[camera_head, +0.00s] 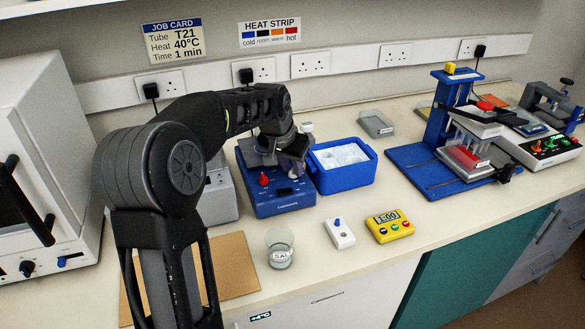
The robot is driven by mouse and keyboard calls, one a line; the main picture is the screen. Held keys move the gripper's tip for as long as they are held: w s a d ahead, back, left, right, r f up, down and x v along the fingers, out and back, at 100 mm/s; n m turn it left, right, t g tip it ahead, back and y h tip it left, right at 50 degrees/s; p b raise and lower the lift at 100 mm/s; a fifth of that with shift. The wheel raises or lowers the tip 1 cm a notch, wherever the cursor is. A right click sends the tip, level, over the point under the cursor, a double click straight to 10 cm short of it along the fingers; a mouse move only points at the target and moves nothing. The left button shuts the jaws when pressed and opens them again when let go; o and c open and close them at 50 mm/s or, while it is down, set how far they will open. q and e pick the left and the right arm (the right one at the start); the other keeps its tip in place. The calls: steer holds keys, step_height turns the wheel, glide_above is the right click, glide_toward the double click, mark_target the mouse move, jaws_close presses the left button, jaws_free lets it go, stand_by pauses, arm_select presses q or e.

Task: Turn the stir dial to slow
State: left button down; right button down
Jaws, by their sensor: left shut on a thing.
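A blue bench device (283,205) stands on the bench near the middle, with a red knob (263,180) on its left side. My left gripper (293,170) reaches over the right part of this device, pointing down. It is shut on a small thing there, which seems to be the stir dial. The fingers and wrist hide most of it, so its setting cannot be read. The red knob is clear of the fingers. My right gripper is not in view.
A blue tub of ice (370,172) stands close to the device's right. A glass beaker (280,248), a white box with a blue knob (340,233) and a yellow timer (390,226) stand in front. A blue-framed press (440,125) is farther right.

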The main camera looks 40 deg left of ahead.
arm_select(q)
steer(key=m+h, duration=0.1)
steer(key=m, duration=0.3)
steer(key=shift+a+m+h+b, duration=0.2)
steer(key=shift+m+h+b, duration=0.1)
steer(key=shift+h+b, duration=0.1)
steer(key=shift+m+g+h, duration=0.3)
steer(key=shift+m+h, duration=0.4)
steer(key=shift+m, duration=1.3)
steer(key=c, duration=1.3)
jaws_free()
steer(key=shift+o, duration=0.2)
steer(key=v, duration=0.7)
steer(key=shift+r, duration=0.4)
steer(key=shift+a, duration=0.15)
